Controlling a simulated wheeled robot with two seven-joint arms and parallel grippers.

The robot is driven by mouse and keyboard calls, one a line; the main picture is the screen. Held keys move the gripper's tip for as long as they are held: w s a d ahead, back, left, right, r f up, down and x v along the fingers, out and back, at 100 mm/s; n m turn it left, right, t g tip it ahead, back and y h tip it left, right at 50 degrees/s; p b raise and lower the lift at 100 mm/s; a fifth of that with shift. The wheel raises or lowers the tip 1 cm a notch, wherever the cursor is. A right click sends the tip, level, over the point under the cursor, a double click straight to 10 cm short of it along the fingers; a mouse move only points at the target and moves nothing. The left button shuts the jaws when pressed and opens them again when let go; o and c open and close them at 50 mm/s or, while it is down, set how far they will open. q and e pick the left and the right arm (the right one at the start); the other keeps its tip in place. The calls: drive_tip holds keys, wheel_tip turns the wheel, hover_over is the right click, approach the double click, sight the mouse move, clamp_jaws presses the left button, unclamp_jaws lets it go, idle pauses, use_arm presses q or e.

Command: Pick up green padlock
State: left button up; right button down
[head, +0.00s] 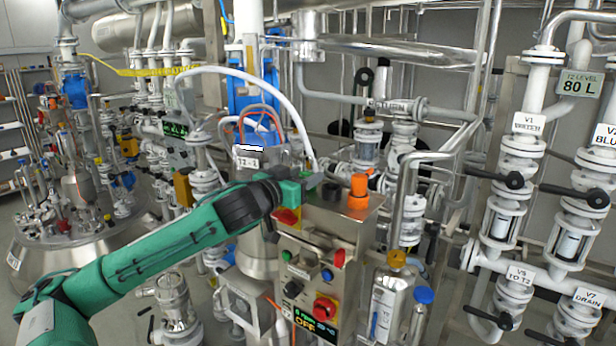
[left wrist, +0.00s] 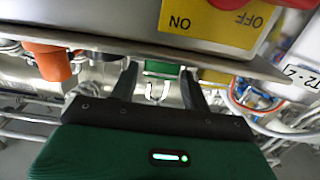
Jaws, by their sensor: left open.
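The green padlock (left wrist: 160,68) shows in the left wrist view at the far side of the control box's edge, with its silver shackle toward the gripper. It lies between the two dark fingers of my left gripper (left wrist: 158,78), which are open and apart from it on both sides. In the head view my left gripper (head: 310,182) is at the top left of the control box (head: 318,240). I cannot make out the padlock there; the gripper seems to hide it. My right gripper is not in view.
An orange object (head: 358,186) stands on the box top, right of the gripper; an orange part shows in the wrist view (left wrist: 48,60). A yellow ON/OFF plate (left wrist: 205,20) is close by. A white hose (head: 270,88) arches behind the gripper. Pipes and valves crowd the right.

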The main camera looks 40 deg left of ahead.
use_arm(q)
drive_tip(key=shift+w, duration=0.25)
drive_tip(key=c, duration=0.8)
drive_tip(key=shift+o, duration=0.2)
